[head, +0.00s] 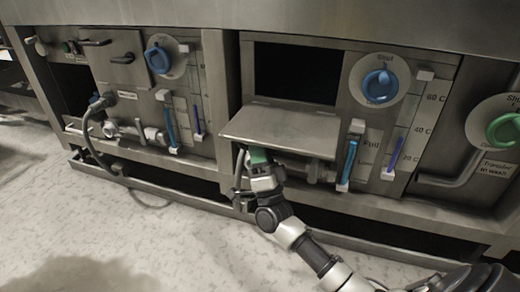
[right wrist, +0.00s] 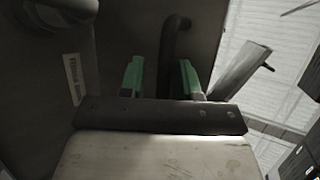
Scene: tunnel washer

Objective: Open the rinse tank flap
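In the middle panel of the head view, a grey metal flap (head: 283,128) is folded down and lies about level, its hinge along the lower edge of a dark opening (head: 295,73). I cannot read a label naming its tank. My right gripper (head: 258,156) is under the flap's front left part, its green fingertips partly hidden. In the right wrist view the two green fingers (right wrist: 161,78) are apart. A dark curved bar (right wrist: 176,45), apparently the flap's handle, shows between or just beyond them, nearer the right finger; contact is unclear. My left gripper is not in view.
A shut flap with a dark handle (head: 122,58) is on the left panel. Blue dials (head: 380,88), gauge tubes (head: 349,160) and pipes line the front. A green dial (head: 504,130) is at far right. A low rail runs along the base, with open floor (head: 150,240) before it.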

